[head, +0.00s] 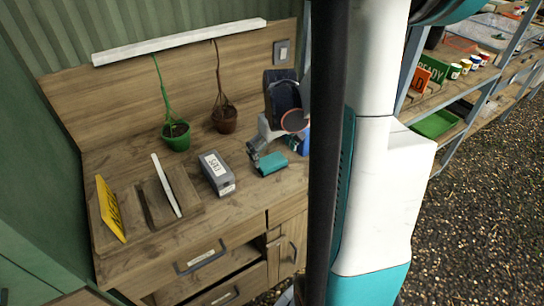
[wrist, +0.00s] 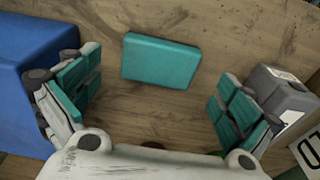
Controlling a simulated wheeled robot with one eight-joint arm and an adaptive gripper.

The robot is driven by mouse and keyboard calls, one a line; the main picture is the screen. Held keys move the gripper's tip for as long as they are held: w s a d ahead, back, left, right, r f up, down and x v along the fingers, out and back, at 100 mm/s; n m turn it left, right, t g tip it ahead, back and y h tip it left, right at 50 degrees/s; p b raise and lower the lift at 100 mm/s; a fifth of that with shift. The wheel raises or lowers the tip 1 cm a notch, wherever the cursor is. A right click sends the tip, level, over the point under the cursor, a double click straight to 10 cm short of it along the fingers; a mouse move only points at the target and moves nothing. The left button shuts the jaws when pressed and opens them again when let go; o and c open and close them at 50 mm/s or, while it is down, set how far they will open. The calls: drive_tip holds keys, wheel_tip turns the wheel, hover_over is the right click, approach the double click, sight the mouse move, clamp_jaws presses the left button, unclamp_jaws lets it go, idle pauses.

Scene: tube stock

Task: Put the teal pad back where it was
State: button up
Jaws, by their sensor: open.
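The teal pad (head: 271,164) is a small flat block on the wooden bench top, between the grey box and the blue box. In the wrist view the teal pad (wrist: 161,60) lies flat on the wood, ahead of my fingertips. My gripper (head: 266,146) is low over the bench, just behind the pad in the head view. In the wrist view my gripper (wrist: 155,92) is open, its teal-faced fingers wide apart with nothing between them. The pad looks apart from both fingers.
A grey labelled box (head: 217,174) stands left of the pad; a blue box (wrist: 35,75) is close to my left finger. A slotted wooden rack (head: 185,205) holds a yellow sign (head: 110,209) and a white panel (head: 166,184). My arm hides the bench's right side.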

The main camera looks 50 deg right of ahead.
sight(274, 164)
wheel_tip(274, 164, up, 8)
drive_tip(key=s+p, duration=0.1)
drive_tip(key=p, duration=0.1)
drive_tip(key=shift+a, duration=0.15)
